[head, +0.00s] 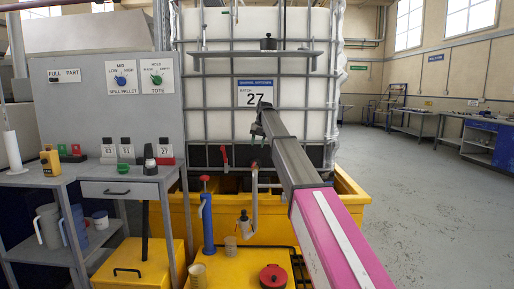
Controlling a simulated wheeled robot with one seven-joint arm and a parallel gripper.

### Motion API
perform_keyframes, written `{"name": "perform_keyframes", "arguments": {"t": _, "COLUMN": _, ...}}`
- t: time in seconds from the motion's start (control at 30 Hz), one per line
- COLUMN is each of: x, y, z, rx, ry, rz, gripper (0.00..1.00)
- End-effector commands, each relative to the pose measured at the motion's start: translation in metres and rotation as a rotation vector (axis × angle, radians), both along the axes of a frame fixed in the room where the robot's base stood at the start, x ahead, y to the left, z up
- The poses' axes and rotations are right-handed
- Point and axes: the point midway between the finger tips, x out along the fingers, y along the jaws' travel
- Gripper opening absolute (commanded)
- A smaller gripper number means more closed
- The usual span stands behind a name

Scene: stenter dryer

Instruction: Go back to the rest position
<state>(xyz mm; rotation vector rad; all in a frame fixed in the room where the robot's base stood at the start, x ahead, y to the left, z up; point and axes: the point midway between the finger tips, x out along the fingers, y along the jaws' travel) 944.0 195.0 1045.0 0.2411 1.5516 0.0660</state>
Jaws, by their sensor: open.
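My arm reaches from the lower right up toward the white caged tank (213,115), its pink and grey links crossing the tank's lower right front. My gripper (258,133) is at the far end of the arm, small and dark, in front of the tank below the label marked 27 (259,93). It is open. I see nothing held in it. Part of the tank cage behind the arm is hidden.
A grey panel with knobs (110,98) and a bench with a drawer (118,189) stand at left. A yellow bund (345,205) lies under the tank. A blue hand pump (207,220) and red-capped item (272,276) stand in front. Floor (430,210) at right is clear.

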Motion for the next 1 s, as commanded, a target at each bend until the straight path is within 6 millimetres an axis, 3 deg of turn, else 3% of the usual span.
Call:
{"name": "perform_keyframes", "arguments": {"t": 0.23, "x": -0.001, "y": -0.001, "z": -0.002, "rx": -0.001, "ry": 0.001, "rz": -0.007, "gripper": 0.4}}
{"name": "perform_keyframes", "arguments": {"t": 0.37, "x": -0.013, "y": -0.009, "z": -0.028, "rx": -0.004, "ry": 0.02, "rz": -0.096, "gripper": 0.4}}
{"name": "perform_keyframes", "arguments": {"t": 0.67, "x": -0.085, "y": -0.056, "z": -0.163, "rx": -0.025, "ry": 0.121, "rz": -0.687, "gripper": 0.4}}
{"name": "perform_keyframes", "arguments": {"t": 1.0, "x": -0.191, "y": -0.109, "z": -0.299, "rx": -0.043, "ry": 0.217, "rz": -1.425, "gripper": 0.4}}
